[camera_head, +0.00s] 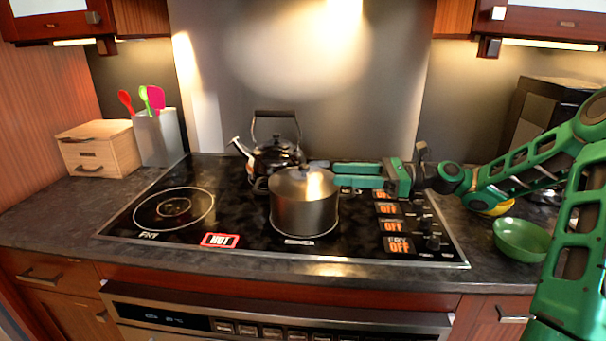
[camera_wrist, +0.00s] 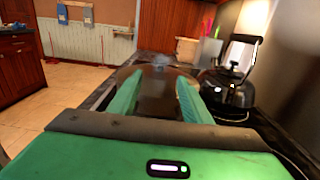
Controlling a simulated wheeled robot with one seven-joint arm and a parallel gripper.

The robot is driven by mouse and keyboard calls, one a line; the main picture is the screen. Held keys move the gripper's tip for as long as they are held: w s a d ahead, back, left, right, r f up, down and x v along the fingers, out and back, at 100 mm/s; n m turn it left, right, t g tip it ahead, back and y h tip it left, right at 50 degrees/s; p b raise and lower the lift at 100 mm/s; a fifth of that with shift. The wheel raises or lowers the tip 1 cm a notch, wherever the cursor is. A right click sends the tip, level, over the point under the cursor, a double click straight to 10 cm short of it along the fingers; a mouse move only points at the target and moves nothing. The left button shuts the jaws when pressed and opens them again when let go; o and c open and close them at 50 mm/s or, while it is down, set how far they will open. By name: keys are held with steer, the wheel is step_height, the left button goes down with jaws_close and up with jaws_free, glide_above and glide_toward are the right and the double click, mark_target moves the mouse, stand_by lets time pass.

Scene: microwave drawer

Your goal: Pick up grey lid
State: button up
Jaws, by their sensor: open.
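The grey lid (camera_head: 290,184) sits on a dark grey metal pot (camera_head: 304,215) on the cooktop, with a small knob on top. My gripper (camera_head: 328,173) reaches in from the right, level with the lid's top, its fingers at the lid's right side. In the wrist view the open fingers (camera_wrist: 158,82) stand on either side of the lid (camera_wrist: 157,92), with the knob (camera_wrist: 161,60) beyond them. Nothing is held. Whether the fingers touch the lid cannot be told.
A black kettle (camera_head: 275,154) stands close behind the pot. The cooktop (camera_head: 150,235) is clear at its left. A utensil holder (camera_head: 156,138) and wooden box (camera_head: 97,149) stand at the back left. A green bowl (camera_head: 522,240) is on the right counter.

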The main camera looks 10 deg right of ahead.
mark_target(304, 166)
steer(key=x, duration=0.5)
steer(key=shift+w, duration=0.45)
steer(key=a, duration=0.1)
steer(key=a+r, duration=0.1)
steer(key=a, duration=0.3)
steer(key=shift+w+r, duration=0.25)
steer(key=shift+w, duration=0.05)
steer(key=shift+w+a, duration=0.1)
steer(key=shift+a, duration=0.2)
jaws_close()
